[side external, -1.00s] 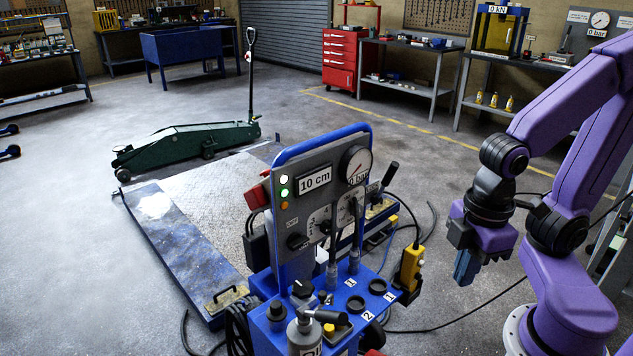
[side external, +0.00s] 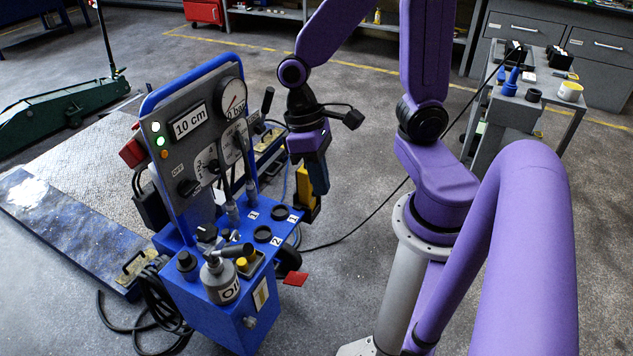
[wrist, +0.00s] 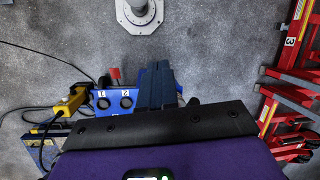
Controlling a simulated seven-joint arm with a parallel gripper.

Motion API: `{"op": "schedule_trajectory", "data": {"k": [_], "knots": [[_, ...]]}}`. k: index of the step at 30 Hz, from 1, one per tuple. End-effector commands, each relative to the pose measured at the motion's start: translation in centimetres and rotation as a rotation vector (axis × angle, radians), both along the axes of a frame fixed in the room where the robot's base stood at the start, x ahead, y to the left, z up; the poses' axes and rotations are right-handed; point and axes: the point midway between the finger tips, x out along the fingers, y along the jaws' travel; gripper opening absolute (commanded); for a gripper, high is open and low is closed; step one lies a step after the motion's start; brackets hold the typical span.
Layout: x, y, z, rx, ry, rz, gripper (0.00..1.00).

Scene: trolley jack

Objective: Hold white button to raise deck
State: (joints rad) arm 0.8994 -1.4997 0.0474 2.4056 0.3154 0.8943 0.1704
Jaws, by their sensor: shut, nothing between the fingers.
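The deck (side external: 85,165) is a low platform with a tread-plate top and blue edges, behind the blue control console (side external: 190,310). The console's display (side external: 189,122) reads 10 cm. A yellow control box (side external: 307,192) hangs at the console's right side, partly hidden by my gripper. The yellow box also shows in the wrist view (wrist: 72,101), left of my fingers. I cannot make out a white button. My gripper (side external: 321,186) is shut and empty, pointing down and overlapping the yellow box in the side view; the wrist view shows the fingers (wrist: 155,82) apart from it.
An oil can (side external: 220,282), levers and knobs stand on the console top. A gauge (side external: 231,98) tops its panel. Black cables lie on the floor. A green trolley jack (side external: 60,110) stands at the left. A grey trolley (side external: 520,110) is at the right.

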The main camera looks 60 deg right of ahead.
Motion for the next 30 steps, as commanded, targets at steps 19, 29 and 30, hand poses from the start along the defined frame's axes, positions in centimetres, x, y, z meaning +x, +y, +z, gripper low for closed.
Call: {"op": "schedule_trajectory", "data": {"k": [19,29,30], "knots": [[9.1,-6.5,-7.2,0.024,0.438,-1.218,0.0],[12.0,-12.8,-11.9,0.083,0.688,-1.831,0.0],[12.2,-13.7,-12.5,0.093,0.72,-1.904,0.0]]}}
